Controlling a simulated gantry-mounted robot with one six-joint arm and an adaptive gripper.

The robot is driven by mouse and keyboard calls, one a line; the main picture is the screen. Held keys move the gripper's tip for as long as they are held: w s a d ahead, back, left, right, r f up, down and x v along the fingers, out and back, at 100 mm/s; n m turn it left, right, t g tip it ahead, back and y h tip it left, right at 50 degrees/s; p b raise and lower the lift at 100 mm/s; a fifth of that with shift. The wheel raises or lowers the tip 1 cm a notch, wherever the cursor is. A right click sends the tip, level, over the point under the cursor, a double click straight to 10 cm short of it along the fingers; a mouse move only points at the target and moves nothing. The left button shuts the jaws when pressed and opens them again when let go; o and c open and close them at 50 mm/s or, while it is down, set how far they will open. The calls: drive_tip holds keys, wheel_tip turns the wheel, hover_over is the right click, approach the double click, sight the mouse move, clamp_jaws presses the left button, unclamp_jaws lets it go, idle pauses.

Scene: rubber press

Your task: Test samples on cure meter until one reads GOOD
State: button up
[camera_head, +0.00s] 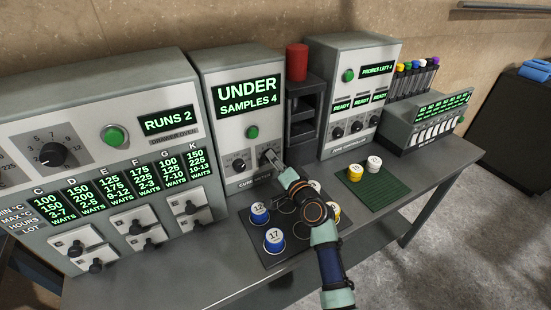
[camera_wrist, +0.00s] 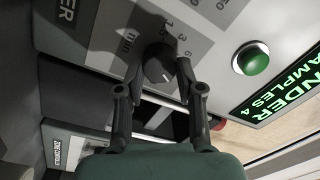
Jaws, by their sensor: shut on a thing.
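The cure meter (camera_head: 208,108) stands in the middle of the bench. Its display (camera_head: 247,95) reads "UNDER" and "SAMPLES 4". A green button (camera_head: 252,132) and a left dial (camera_head: 238,165) sit below it. My gripper (camera_wrist: 157,78) is shut on the meter's right dial knob (camera_wrist: 158,66), with one finger on each side, in the wrist view. Blue samples 12 (camera_head: 259,213) and 17 (camera_head: 274,240) stand on a dark tray (camera_head: 262,256) in front. More samples there are partly hidden by my arm. A yellow sample (camera_head: 355,173) and a white sample (camera_head: 374,163) stand on a green mat (camera_head: 388,190).
A wide oven panel (camera_head: 90,130) reading "RUNS 2" is on the left. A red cylinder (camera_head: 297,62) tops a dark stand right of the meter. A controller box (camera_head: 361,95) and a tube rack unit (camera_head: 430,110) are further right. The bench front is clear.

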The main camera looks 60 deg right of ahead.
drive_tip(key=shift+m, duration=0.5)
drive_tip(key=o, duration=1.2)
drive_tip(key=shift+c, duration=0.2)
